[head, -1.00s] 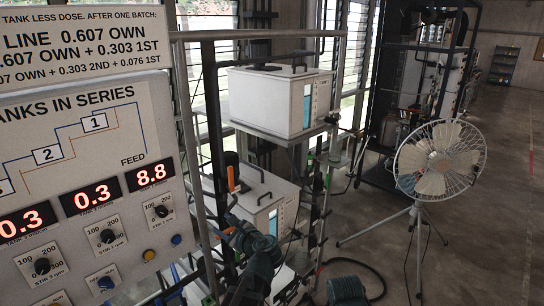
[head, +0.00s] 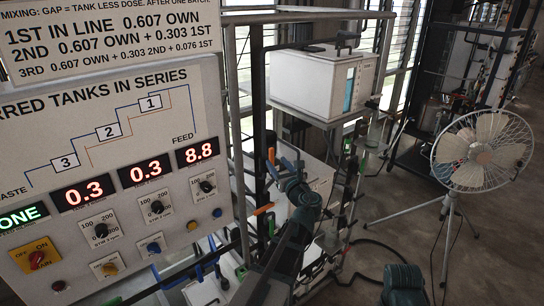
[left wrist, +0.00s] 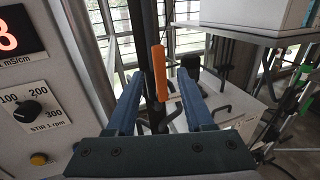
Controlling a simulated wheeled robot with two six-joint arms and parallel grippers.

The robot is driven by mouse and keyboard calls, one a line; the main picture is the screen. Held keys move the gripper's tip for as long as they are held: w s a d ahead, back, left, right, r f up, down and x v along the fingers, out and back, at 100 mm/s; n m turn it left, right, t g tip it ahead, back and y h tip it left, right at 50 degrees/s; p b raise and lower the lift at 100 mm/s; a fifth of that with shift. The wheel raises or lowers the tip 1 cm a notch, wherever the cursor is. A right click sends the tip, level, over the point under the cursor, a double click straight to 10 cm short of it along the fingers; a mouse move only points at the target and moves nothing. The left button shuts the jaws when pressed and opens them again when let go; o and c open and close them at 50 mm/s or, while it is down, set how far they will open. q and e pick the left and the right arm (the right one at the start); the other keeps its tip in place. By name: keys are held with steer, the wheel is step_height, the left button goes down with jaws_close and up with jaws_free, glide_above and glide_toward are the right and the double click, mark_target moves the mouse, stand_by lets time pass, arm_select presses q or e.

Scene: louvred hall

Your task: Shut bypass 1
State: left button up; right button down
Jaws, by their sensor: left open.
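An upright orange lever handle (left wrist: 159,72) stands against a dark vertical pipe in the left wrist view. Its tip (head: 271,155) shows in the head view, the lower part hidden by my gripper. I read no label on it, so I cannot confirm that it is bypass 1. My left gripper (left wrist: 163,80) is open, its two blue fingers on either side of the handle in that view. I cannot tell whether they touch it. In the head view the left gripper (head: 282,168) is at the pipe rack. My right gripper is out of view.
A control panel (head: 120,120) with red displays and knobs stands left. A second orange handle (head: 262,209) lies lower on the rack. A white box (head: 312,82) sits on a shelf behind. A fan (head: 482,150) stands right, with open floor around it.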

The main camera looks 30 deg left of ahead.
mark_target(272, 157)
arm_select(q)
steer(key=shift+x, duration=1.95)
steer(key=shift+x, duration=0.9)
steer(key=shift+s, duration=0.1)
jaws_close()
